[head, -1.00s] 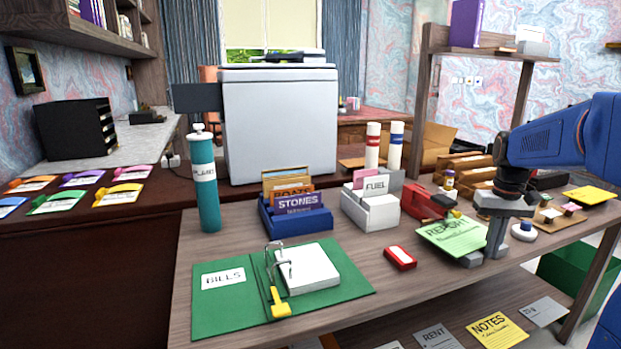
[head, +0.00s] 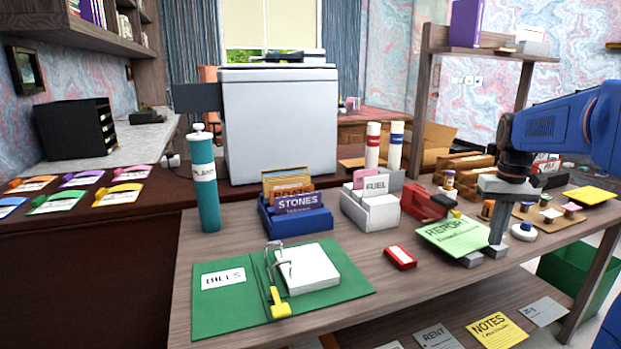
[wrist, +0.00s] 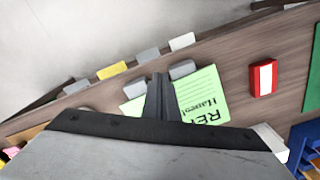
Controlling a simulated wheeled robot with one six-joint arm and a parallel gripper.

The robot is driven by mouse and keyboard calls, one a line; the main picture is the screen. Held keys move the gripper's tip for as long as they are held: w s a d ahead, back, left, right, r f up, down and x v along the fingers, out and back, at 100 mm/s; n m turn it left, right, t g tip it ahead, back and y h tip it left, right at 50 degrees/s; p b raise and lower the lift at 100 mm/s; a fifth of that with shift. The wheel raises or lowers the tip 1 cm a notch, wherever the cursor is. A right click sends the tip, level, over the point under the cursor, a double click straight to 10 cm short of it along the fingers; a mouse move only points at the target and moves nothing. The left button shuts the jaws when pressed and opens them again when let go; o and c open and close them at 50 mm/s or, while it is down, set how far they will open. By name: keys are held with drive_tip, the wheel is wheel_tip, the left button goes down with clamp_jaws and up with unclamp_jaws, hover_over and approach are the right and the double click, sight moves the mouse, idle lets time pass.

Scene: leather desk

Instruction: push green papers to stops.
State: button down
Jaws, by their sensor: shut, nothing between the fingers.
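The green papers (head: 452,238), a stack with a printed REPORT heading, lie on the desk's right part. They also show in the wrist view (wrist: 204,98), partly hidden by my gripper. Two grey stops, one at left (head: 470,260) and one at right (head: 496,251), sit at the papers' near edge. In the wrist view the stops (wrist: 182,69) lie just beyond that edge; I cannot tell whether paper touches them. My gripper (head: 497,242) is shut and empty, pointing down at the papers' right end by the right stop. It shows in the wrist view (wrist: 160,82).
A red box (head: 400,257) lies left of the papers, and a red device (head: 428,203) stands behind them. A white round-based object (head: 524,232) and a wooden tray (head: 528,212) are to the right. A green binder (head: 222,300) lies open at left.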

drive_tip(key=shift+r, duration=1.5)
drive_tip(key=shift+s, duration=0.1)
drive_tip(key=s+a+f+n+t, duration=0.1)
drive_tip(key=s+a+f+t, duration=0.15)
drive_tip(key=s+a, duration=0.95)
drive_tip(key=s+a+f+t, duration=0.1)
drive_tip(key=s+a+f, duration=0.1)
drive_tip(key=s+f, duration=0.3)
drive_tip(key=s+a+f+n+t, duration=0.1)
drive_tip(key=s+a+f, duration=0.2)
drive_tip(key=s, duration=0.6)
wheel_tip(320, 180, down, 2)
drive_tip(key=shift+s, duration=0.15)
drive_tip(key=shift+a, duration=0.1)
